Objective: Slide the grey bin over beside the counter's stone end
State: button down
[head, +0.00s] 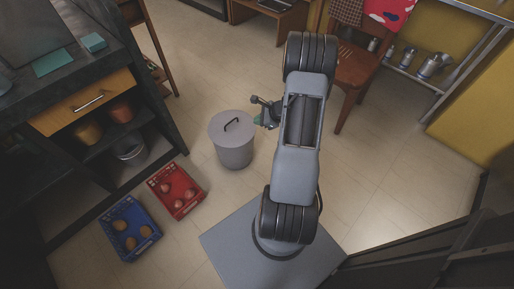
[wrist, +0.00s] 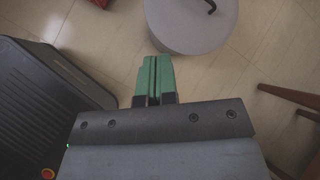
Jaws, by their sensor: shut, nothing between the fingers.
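The grey bin (head: 232,150), round with a flat lid and a dark loop handle, stands upright on the tiled floor in the middle of the head view. Its lid (wrist: 190,30) shows at the top of the wrist view. My gripper (head: 258,119) is just right of the bin in the head view; its green fingers (wrist: 154,70) are together and empty, pointing towards the lid's edge. I cannot tell whether they touch the bin. The counter (head: 112,62) is at the left, with a dark stone end (head: 153,85) facing the bin across a strip of floor.
A red crate (head: 161,189) and a blue crate (head: 119,238) with roundish things in them stand on the floor left of the bin. A wooden chair (head: 352,72) is at the upper right. Bare floor lies between the bin and the counter.

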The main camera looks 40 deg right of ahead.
jog(key=s+d+f+m+t+h+b, duration=0.1)
jog(key=s+d+f+m+b, duration=0.2)
jog(key=f, duration=0.5)
jog(key=s+d+f+m+h+b, duration=0.1)
jog(key=d+f+m, duration=0.3)
jog(key=f, duration=0.4)
jog(key=w+a+f+b, duration=0.3)
jog(key=w+f, duration=0.3)
jog(key=w, duration=0.4)
jog(key=shift+w+a+f+b, duration=0.25)
jog(key=shift+b, duration=0.45)
